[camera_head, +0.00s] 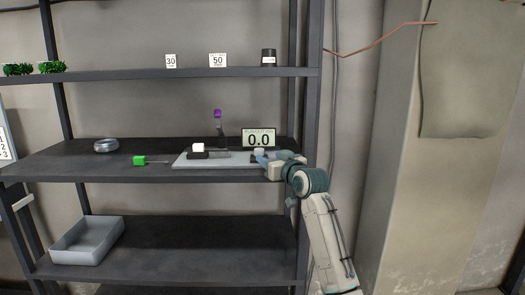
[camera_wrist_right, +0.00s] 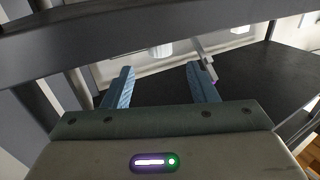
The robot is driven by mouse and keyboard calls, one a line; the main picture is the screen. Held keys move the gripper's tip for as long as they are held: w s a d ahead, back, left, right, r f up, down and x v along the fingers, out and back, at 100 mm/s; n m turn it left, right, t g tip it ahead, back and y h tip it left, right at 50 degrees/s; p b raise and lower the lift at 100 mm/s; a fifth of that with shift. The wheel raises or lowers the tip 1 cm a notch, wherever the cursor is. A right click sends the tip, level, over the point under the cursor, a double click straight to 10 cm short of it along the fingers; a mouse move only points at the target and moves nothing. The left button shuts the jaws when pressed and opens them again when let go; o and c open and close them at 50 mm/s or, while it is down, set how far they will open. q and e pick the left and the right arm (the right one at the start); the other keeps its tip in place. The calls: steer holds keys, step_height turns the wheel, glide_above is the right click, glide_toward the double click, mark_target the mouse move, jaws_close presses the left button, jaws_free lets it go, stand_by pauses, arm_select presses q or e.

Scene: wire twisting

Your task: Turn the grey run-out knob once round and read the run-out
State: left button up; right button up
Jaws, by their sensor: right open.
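The display (camera_head: 258,139) stands at the back of the middle shelf and reads 0.0. A light grey base plate (camera_head: 222,163) lies in front of it. A small pale piece (camera_head: 259,152), probably the grey knob, sits on the plate's right end below the display. My right gripper (camera_head: 260,159) is right beside it, partly covering that end. In the right wrist view, my gripper's blue fingers (camera_wrist_right: 160,77) are spread with nothing between them. A pale piece (camera_wrist_right: 160,50) shows beyond the fingertips. Whether it is the knob is unclear. My left gripper is not in view.
A white block on a black holder (camera_head: 198,149) and a purple-topped post (camera_head: 217,114) stand at the plate. A green block with a thin rod (camera_head: 139,160) and a grey ring (camera_head: 105,146) lie left. The upper shelf (camera_head: 120,74) runs overhead; a grey tray (camera_head: 67,256) sits below.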

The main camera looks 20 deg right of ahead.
mark_target(261, 153)
steer(key=w, duration=0.4)
steer(key=w+a+p, duration=0.1)
steer(key=w, duration=0.1)
steer(key=shift+f, duration=0.1)
steer(key=shift+f, duration=0.1)
steer(key=c, duration=1)
